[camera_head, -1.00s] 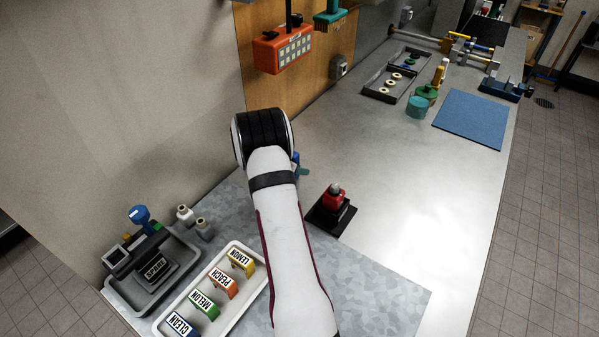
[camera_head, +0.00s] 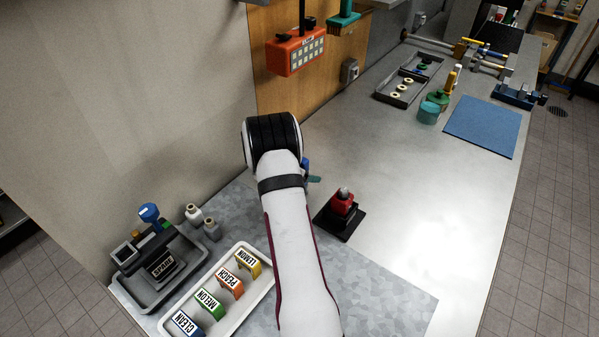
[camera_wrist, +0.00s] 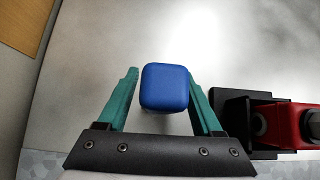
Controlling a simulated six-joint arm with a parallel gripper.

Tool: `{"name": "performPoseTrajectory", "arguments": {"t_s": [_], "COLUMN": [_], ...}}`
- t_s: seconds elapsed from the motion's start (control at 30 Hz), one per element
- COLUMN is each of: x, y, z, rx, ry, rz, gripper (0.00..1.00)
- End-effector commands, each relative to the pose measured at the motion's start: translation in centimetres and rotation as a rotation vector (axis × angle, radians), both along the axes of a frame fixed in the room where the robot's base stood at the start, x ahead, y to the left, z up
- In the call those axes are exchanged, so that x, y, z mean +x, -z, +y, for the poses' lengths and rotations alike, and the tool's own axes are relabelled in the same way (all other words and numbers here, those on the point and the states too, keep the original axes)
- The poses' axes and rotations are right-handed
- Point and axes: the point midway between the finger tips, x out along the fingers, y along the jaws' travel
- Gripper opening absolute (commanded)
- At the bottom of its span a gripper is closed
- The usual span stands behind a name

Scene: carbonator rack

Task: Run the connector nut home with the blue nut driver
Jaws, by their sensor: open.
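The blue nut driver shows as a blue, rounded-square top (camera_wrist: 165,87) between the fingers in the wrist view. My gripper (camera_wrist: 163,85) has teal fingers, open on either side of it, with a visible gap on the left and little or none on the right. In the head view, a bit of blue (camera_head: 306,164) and a teal fingertip (camera_head: 314,179) show beside my arm, which hides the rest. A red fixture (camera_head: 342,203) with a grey metal piece on top (camera_head: 344,192) stands on a black base. I cannot tell whether that piece is the connector nut.
A white tray (camera_head: 262,293) of labelled blocks and a grey tray (camera_head: 190,281) holding a black device stand at left. An orange box (camera_head: 296,52) hangs at the back wall. A blue mat (camera_head: 483,125) lies at right.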

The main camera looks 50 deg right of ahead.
Motion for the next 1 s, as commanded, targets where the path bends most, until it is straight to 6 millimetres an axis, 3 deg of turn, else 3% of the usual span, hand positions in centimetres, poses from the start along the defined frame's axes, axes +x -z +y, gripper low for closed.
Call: {"name": "performPoseTrajectory", "arguments": {"t_s": [0.53,0.7,0.87,0.93,1.0], "x": [0.1,0.1,-0.1,-0.6,-2.2], "y": [-9.0,-10.6,-10.9,-12.1,-14.6], "z": [8.9,10.5,10.9,12.3,15.9], "rx": [-0.002,-0.002,0.001,0.014,0.060], "ry": [-0.002,-0.001,0.007,0.085,0.287], "rz": [-0.004,-0.001,-0.006,-0.075,-0.237], "gripper": [0.67,0.67,0.67,0.67,0.67]}}
